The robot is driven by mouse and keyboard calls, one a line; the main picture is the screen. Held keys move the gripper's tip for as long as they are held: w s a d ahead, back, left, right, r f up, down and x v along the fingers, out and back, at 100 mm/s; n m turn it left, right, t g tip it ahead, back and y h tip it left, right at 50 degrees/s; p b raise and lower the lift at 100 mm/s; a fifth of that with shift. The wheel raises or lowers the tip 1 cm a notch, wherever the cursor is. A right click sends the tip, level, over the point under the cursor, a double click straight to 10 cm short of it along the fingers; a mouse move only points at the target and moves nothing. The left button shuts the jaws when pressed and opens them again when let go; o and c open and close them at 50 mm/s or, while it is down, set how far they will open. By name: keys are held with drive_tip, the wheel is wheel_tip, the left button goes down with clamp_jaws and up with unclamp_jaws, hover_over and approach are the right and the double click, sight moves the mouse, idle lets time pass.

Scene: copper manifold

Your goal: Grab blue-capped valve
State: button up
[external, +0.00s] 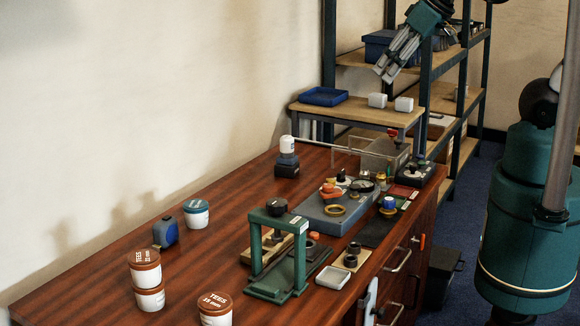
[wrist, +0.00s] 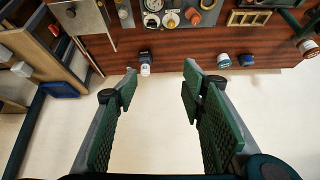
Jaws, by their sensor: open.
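A small valve with a blue cap (external: 388,203) stands on the dark mat near the right front edge of the wooden bench in the external view. I cannot make it out in the wrist view. My gripper (external: 388,70) is high above the back of the bench, near the shelving, well apart from the valve. In the wrist view my gripper (wrist: 160,82) has its two green pads wide apart with nothing between them.
A grey fixture (external: 335,213) with orange parts stands left of the valve. A green press frame (external: 278,250) stands in front. Labelled tubs (external: 145,267) are at the left. A clear upright panel (external: 360,152) and a white-topped bottle (external: 287,158) stand at the back.

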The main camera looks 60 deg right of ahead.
wheel_tip(320, 180, down, 13)
drive_tip(key=w+a+m+g+b, duration=0.1)
drive_tip(key=a+m+g+b, duration=0.15)
drive_tip(key=m, duration=0.25)
drive_tip(key=m+g+b, duration=0.2)
drive_tip(key=m+g, duration=0.2)
drive_tip(key=m, duration=0.1)
hover_over(389, 199)
drive_tip(key=f, duration=1.3)
drive_tip(key=shift+w+f, duration=0.15)
drive_tip(key=shift+w, duration=0.15)
drive_tip(key=shift+s+f, duration=0.35)
drive_tip(key=shift+f, duration=0.25)
drive_tip(key=shift+f+b, duration=0.55)
drive_tip(key=shift+f, duration=0.75)
drive_tip(key=shift+f+b, duration=1.2)
drive_tip(key=shift+f, duration=1.4)
